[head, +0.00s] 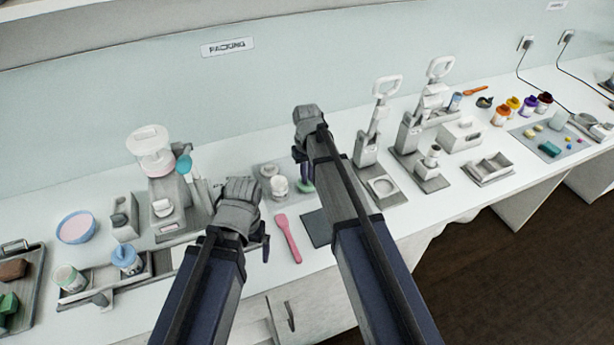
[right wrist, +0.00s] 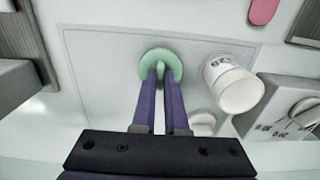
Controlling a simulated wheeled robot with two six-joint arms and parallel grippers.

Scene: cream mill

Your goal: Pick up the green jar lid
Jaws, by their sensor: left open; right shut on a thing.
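The green jar lid (right wrist: 160,62) is a round disc with a raised middle knob, seen in the right wrist view. My right gripper (right wrist: 161,72) is shut on the lid's knob. In the head view only a small part of the lid (head: 305,187) shows below my right gripper (head: 303,170), and my arm hides the rest. I cannot tell whether the lid touches the mat. My left gripper (head: 262,240) is open and empty at the front left, near the pink spatula.
A white jar (right wrist: 233,86) stands beside the lid on a grey mat (right wrist: 100,45). A pink spatula (head: 288,238) lies in front. A blender-like machine (head: 152,160) stands at left, presses (head: 372,130) at right. A blue-rimmed bowl (head: 76,228) sits far left.

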